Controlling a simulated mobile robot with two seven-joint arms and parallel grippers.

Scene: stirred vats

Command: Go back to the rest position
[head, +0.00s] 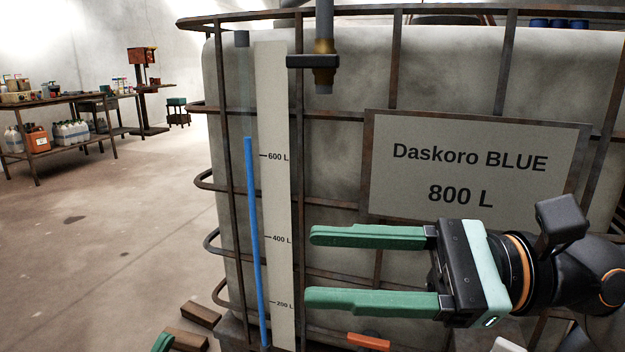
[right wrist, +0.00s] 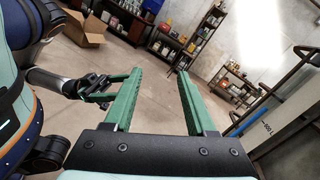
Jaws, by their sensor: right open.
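My right gripper (head: 310,268) is open and empty. It reaches in from the right in front of the caged vat (head: 440,75), its green fingers level and pointing left below the sign (head: 475,165) reading "Daskoro BLUE 800 L". I cannot tell whether it touches the cage. In the right wrist view its fingers (right wrist: 160,75) are apart with nothing between them. A green tip of my left gripper (head: 162,342) shows at the bottom edge of the head view. My left gripper also shows at the left of the right wrist view (right wrist: 98,98); its opening is unclear.
A blue level tube (head: 250,210) and litre scale (head: 274,190) run up the vat's left side. A pipe (head: 324,45) hangs above. An orange handle (head: 368,341) sits low on the vat. A bench (head: 75,100) stands far left. The floor between is clear.

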